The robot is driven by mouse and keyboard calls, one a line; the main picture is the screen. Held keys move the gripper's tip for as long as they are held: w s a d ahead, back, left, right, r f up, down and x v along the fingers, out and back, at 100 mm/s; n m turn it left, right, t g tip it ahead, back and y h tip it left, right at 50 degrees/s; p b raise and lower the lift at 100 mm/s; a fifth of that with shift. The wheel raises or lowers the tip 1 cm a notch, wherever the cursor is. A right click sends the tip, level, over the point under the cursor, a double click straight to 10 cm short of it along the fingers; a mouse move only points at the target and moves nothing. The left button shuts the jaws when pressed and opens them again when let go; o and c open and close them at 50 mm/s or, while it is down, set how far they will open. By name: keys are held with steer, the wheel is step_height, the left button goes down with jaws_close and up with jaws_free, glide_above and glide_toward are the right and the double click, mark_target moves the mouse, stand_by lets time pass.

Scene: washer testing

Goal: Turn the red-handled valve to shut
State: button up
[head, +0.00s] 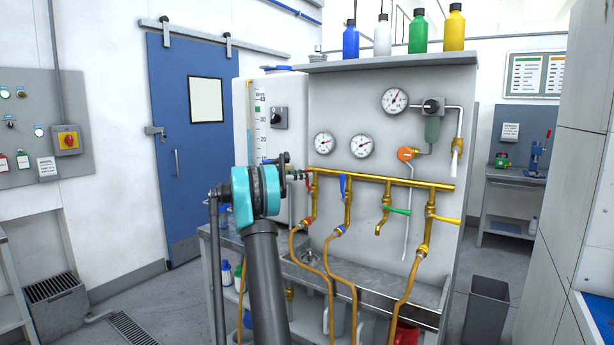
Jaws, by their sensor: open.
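The red-handled valve (308,186) is the leftmost of several valves on the brass manifold (382,181). Its handle shows as a small red piece just right of my gripper; its exact angle is hard to tell. My gripper (302,175) is at the left end of the manifold, its fingers pointing right towards the red handle. It is small here and partly behind my teal and black arm joint. The jaws are open; whether they touch or surround the handle cannot be told.
The neighbouring valves have blue (342,184), green (398,211) and yellow (447,219) handles. Gauges (361,146) are on the panel above. A grey bin (486,310) stands at the right.

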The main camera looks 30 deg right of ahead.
steer(key=shift+s+d, duration=0.2)
steer(key=shift+d, duration=0.8)
jaws_close()
